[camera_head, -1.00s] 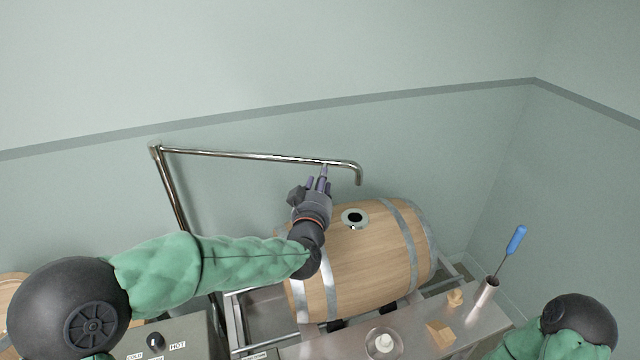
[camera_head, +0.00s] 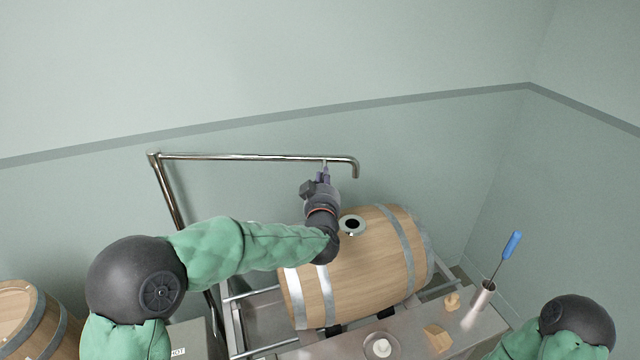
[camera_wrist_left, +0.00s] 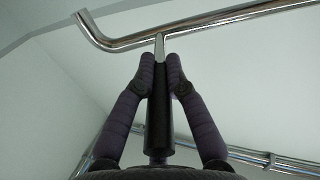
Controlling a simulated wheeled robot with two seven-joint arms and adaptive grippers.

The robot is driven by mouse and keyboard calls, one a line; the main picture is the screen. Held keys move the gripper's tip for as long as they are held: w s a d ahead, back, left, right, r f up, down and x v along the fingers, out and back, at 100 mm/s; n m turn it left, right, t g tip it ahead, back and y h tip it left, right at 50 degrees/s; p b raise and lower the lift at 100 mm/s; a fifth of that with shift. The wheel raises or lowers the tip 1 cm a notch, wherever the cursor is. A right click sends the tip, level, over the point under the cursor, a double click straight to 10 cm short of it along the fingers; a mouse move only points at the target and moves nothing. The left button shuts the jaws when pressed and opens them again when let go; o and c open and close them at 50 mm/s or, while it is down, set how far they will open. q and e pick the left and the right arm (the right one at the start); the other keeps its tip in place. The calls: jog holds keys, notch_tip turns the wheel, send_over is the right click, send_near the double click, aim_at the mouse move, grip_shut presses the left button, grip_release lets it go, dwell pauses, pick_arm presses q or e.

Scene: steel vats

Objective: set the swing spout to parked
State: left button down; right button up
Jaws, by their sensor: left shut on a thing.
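The swing spout (camera_head: 250,157) is a long polished steel tube on an upright pipe (camera_head: 172,195). Its bent outlet end (camera_head: 356,169) points down, just behind and above the barrel's bung hole. A short handle with a dark grip (camera_wrist_left: 159,120) hangs from the tube. My left gripper (camera_head: 323,174) is shut on this handle near the outlet end. In the left wrist view, the two fingers (camera_wrist_left: 161,75) press on either side of the handle, below the spout tube (camera_wrist_left: 220,20). My right gripper is not in view; only part of the right arm shows at lower right.
A wooden barrel (camera_head: 360,270) with an open bung hole (camera_head: 352,225) lies under the outlet on a metal rack. A bench (camera_head: 400,348) in front holds wooden blocks (camera_head: 437,338), a white piece in a dish (camera_head: 381,346) and a steel cup (camera_head: 481,295) with a blue-handled tool (camera_head: 512,244). Another barrel (camera_head: 25,315) stands at left.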

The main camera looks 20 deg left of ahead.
pick_arm(q)
jog(key=w+a+n+g+y+p, duration=0.1)
jog(key=w+n+y+p, duration=0.1)
jog(key=w, duration=0.5)
jog(key=w+a+r+n+g+y+p, duration=0.1)
jog(key=w+a+n+y+p, duration=0.1)
jog(key=w, duration=0.6)
jog(key=shift+w+a+y+p, duration=0.15)
jog(key=shift+w+y+p, duration=0.15)
jog(key=shift+y+p, duration=0.7)
jog(key=shift+r, duration=0.1)
jog(key=c, duration=1.5)
grip_release()
jog(key=shift+o, duration=1.1)
jog(key=shift+w+f, duration=0.2)
jog(key=shift+w, duration=0.1)
jog(key=shift+f+h, duration=0.2)
jog(key=shift+h, duration=0.1)
jog(key=shift+f, duration=0.1)
